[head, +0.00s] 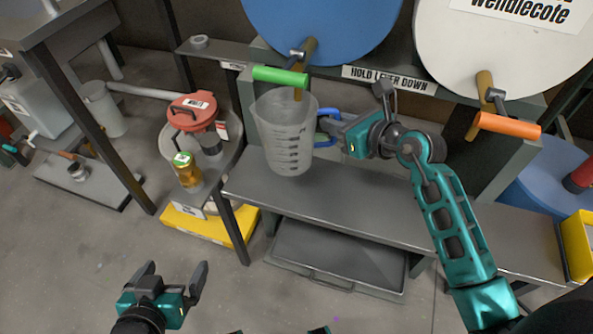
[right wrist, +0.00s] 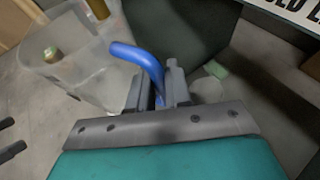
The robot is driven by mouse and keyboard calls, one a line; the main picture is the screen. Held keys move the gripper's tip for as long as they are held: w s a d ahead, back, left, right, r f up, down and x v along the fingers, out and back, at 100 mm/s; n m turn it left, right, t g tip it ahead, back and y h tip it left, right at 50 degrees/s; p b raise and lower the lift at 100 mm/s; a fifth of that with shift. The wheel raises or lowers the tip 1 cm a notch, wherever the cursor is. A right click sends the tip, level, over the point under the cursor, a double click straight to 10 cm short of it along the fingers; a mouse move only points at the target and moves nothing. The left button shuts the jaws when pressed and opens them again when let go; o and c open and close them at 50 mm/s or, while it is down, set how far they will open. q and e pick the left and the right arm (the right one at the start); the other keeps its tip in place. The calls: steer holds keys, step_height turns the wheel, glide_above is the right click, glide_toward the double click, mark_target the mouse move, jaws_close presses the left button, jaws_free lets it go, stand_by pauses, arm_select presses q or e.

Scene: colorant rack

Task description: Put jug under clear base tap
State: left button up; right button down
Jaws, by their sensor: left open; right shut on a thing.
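A clear jug (head: 284,133) with dark graduation marks and a blue handle (head: 328,127) is held upright above the grey shelf (head: 330,190). My right gripper (head: 330,137) is shut on the handle. In the right wrist view the blue handle (right wrist: 150,65) sits between the fingers, with the jug body (right wrist: 65,70) to the left. A tap with a green lever (head: 280,76) on the blue drum (head: 325,25) is at the jug's rim; its spout appears over the jug's mouth. Another tap with an orange lever (head: 508,125) is on the white drum (head: 500,45). My left gripper (head: 170,285) is open and empty, low at the front left.
A sign (head: 390,78) reads "HOLD LEVER DOWN". A grey tray (head: 335,255) lies below the shelf. The shelf right of the jug is clear.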

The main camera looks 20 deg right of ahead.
steer(key=shift+h, duration=0.3)
steer(key=f+b, duration=0.1)
steer(key=f, duration=0.2)
steer(key=d+f+b, duration=0.1)
steer(key=f+b, duration=0.1)
steer(key=f, duration=0.1)
steer(key=f+b, duration=0.1)
steer(key=f, duration=0.1)
steer(key=shift+w+d+f, duration=0.2)
steer(key=shift+w+f, duration=0.05)
steer(key=shift+f, duration=0.15)
arm_select(q)
steer(key=f, duration=0.3)
steer(key=shift+w+d+f, duration=0.2)
steer(key=shift+d+f, duration=0.1)
arm_select(e)
steer(key=shift+f, duration=0.1)
arm_select(q)
steer(key=shift+d, duration=0.15)
arm_select(e)
steer(key=c, duration=1.1)
jaws_free()
steer(key=shift+o, duration=0.2)
